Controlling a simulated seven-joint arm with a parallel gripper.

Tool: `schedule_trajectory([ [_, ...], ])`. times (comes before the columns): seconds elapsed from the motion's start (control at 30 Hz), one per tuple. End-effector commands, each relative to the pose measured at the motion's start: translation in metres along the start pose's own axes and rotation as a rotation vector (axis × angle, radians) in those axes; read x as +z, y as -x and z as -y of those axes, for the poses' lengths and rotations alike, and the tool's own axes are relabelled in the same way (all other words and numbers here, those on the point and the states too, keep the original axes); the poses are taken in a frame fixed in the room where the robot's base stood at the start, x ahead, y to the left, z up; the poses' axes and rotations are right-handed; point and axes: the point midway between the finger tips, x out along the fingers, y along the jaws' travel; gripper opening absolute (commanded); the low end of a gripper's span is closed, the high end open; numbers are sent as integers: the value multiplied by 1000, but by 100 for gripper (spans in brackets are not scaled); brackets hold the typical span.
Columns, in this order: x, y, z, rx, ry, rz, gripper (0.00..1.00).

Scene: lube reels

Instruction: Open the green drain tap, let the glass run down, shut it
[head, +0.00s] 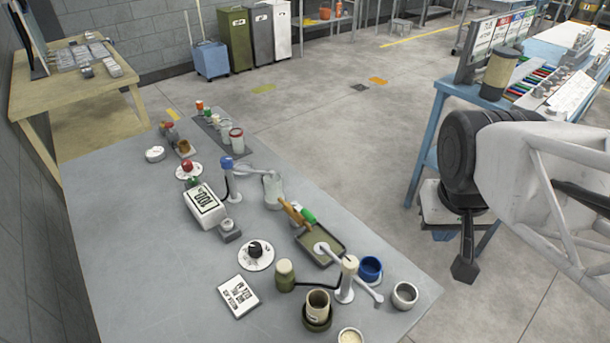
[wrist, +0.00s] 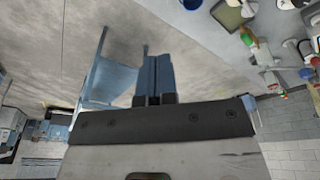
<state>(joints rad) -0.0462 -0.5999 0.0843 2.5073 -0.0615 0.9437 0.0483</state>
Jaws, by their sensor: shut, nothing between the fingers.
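A green tap handle (head: 308,216) sits beside an orange-brown piece, low at the front of a clear glass (head: 273,190) on the grey table. In the wrist view the green handle (wrist: 250,41) is small, near the upper right. The level in the glass is too small to tell. My gripper (head: 464,270) hangs to the right, past the table's edge and well apart from the tap. Its blue fingers (wrist: 154,75) are together in the wrist view, with nothing between them.
A white spout with a blue top (head: 227,163) stands by the glass. A white-armed post (head: 347,278), a blue cup (head: 370,269) and a grey cup (head: 405,295) stand near the right edge. A black dial (head: 256,250) lies left. Open floor lies under my gripper.

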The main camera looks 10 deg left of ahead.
Motion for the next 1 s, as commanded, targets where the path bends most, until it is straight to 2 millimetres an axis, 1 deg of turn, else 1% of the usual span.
schedule_trajectory([
  [0.27,-25,-9,20,49,90,31,0],
  [0.53,-50,-20,44,105,184,52,0],
  [0.77,-70,-30,70,153,264,62,0],
  [1.0,-89,-40,100,204,350,63,0],
])
